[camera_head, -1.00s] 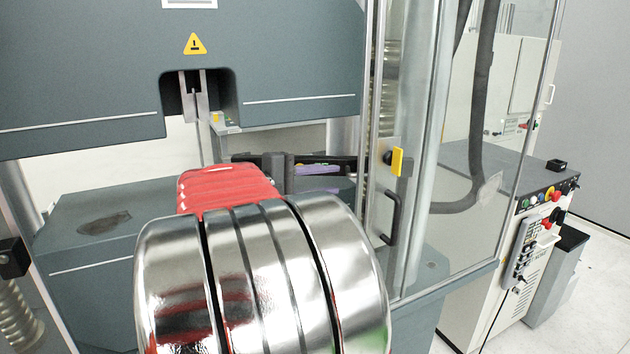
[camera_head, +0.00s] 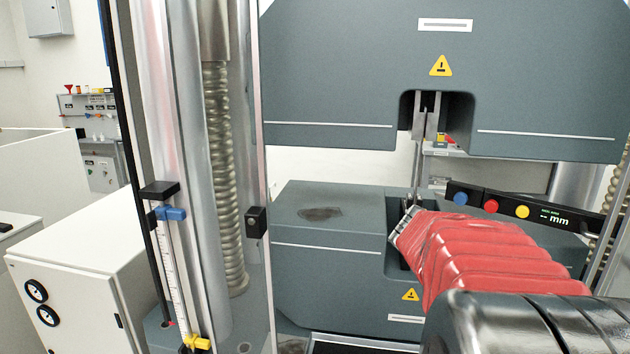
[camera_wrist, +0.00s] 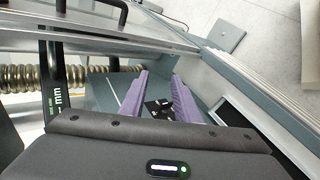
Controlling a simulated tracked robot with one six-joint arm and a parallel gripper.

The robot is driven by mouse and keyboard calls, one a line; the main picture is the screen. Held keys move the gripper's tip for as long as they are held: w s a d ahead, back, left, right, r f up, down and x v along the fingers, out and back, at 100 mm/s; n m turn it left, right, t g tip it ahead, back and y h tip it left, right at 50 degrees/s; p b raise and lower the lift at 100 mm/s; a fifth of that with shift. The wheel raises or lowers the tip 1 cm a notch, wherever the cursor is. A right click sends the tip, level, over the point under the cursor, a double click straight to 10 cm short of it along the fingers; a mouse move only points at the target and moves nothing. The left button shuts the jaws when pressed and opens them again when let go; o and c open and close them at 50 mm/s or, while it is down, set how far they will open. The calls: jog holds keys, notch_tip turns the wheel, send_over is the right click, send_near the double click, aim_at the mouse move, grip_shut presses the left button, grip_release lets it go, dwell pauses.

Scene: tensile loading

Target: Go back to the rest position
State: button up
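My gripper (camera_wrist: 158,84) shows in the wrist view as two purple fingers spread apart, with no held object visible between them. A small black part (camera_wrist: 160,108) shows between the fingers; I cannot tell what it belongs to. In the head view my arm's red sleeve covers the lower right, and the fingers cannot be made out. The tensile machine's upper block (camera_head: 330,95) stands above the lower block (camera_head: 330,265). A thin vertical strip (camera_head: 416,175) runs below the upper grip (camera_head: 426,112); its lower end is hard to see.
A metal column (camera_head: 185,200) and a ribbed spindle (camera_head: 220,180) stand left of the blocks. A black bar with coloured buttons and "mm" (camera_head: 545,213) crosses at right, close behind my sleeve. White cabinets (camera_head: 85,280) stand at the far left.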

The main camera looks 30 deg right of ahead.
jog(key=w+a+f+n+t+y, duration=0.1)
jog(key=w+a+f+t+y, duration=0.2)
jog(key=a, duration=0.8)
jog(key=w+a+f+t+y, duration=0.25)
jog(key=w+a+f, duration=0.2)
jog(key=a, duration=0.65)
jog(key=a+r+n+t+y, duration=0.1)
jog(key=a+t, duration=0.1)
jog(key=a, duration=0.8)
jog(key=w+a+r+n+t+y, duration=0.1)
jog(key=a+r+n+t+y, duration=0.1)
jog(key=a, duration=0.9)
jog(key=shift+t, duration=0.55)
jog(key=shift+y, duration=0.25)
